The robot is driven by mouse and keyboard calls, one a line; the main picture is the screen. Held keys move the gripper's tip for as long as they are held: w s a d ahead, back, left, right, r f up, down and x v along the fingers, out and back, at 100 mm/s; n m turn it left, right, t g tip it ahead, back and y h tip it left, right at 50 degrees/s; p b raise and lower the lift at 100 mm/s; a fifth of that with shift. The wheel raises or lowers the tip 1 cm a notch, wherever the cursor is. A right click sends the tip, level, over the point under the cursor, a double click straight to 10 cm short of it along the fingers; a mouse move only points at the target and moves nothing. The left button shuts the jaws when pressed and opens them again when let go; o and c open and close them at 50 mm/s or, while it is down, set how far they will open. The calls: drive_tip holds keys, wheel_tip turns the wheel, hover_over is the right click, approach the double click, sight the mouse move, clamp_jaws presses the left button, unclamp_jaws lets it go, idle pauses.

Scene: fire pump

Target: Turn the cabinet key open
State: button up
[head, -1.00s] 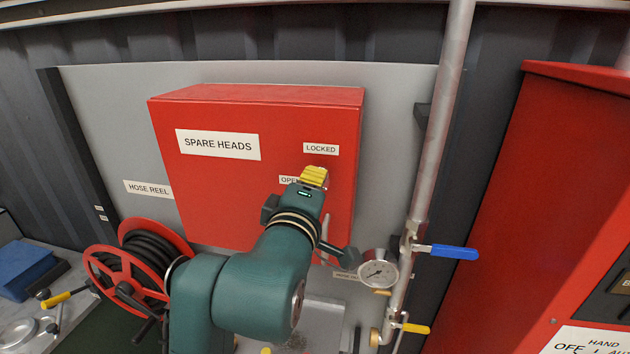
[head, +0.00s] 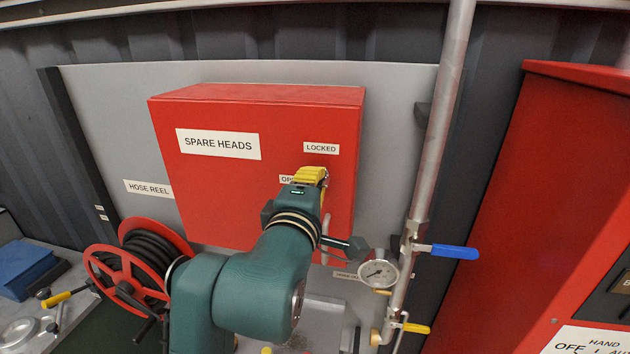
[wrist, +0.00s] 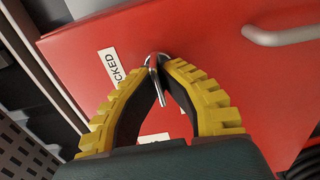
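The red SPARE HEADS cabinet (head: 250,215) hangs on the grey panel with its door closed. Its LOCKED label (head: 321,148) is above my gripper (head: 318,170), and the OPEN label (head: 287,180) is to the left, partly covered by the gripper. In the wrist view, the silver key (wrist: 160,88) shows between the yellow fingers of my gripper (wrist: 157,62), whose tips come together on it at the door. The LOCKED label there (wrist: 119,68) lies left of the fingertips. The key's exact angle is hard to tell.
A grey door handle (head: 326,228) is right of my wrist. A vertical pipe (head: 440,130) with a gauge (head: 378,271) and blue lever (head: 455,252) stands to the right. A hose reel (head: 130,275) is lower left.

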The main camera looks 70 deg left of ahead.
drive_tip(key=o, duration=0.5)
drive_tip(key=shift+c, duration=0.2)
drive_tip(key=v, duration=1.2)
drive_tip(key=w+d+r+m+t+h+p, duration=0.3)
drive_tip(key=w+d+m+h, duration=0.15)
drive_tip(key=d, duration=0.55)
drive_tip(key=w+d+r+m+t+h+p, duration=0.2)
drive_tip(key=w+d+m+t+h, duration=0.15)
drive_tip(key=w+d, duration=0.45)
drive_tip(key=w+d+r+m+t+h+p, duration=0.3)
drive_tip(key=w+d+m, duration=0.1)
drive_tip(key=d, duration=0.8)
drive_tip(key=s+d+r+m+t+h, duration=0.1)
drive_tip(key=d+r+m+h, duration=0.1)
drive_tip(key=d+m, duration=0.3)
drive_tip(key=s+d+r+m+t+h+p, duration=0.1)
drive_tip(key=d+m, duration=0.3)
drive_tip(key=m, duration=0.8)
drive_tip(key=shift+s+d+r+m+t+h, duration=0.4)
drive_tip(key=shift+s+r+h, duration=0.1)
drive_tip(key=shift+s+h, duration=0.25)
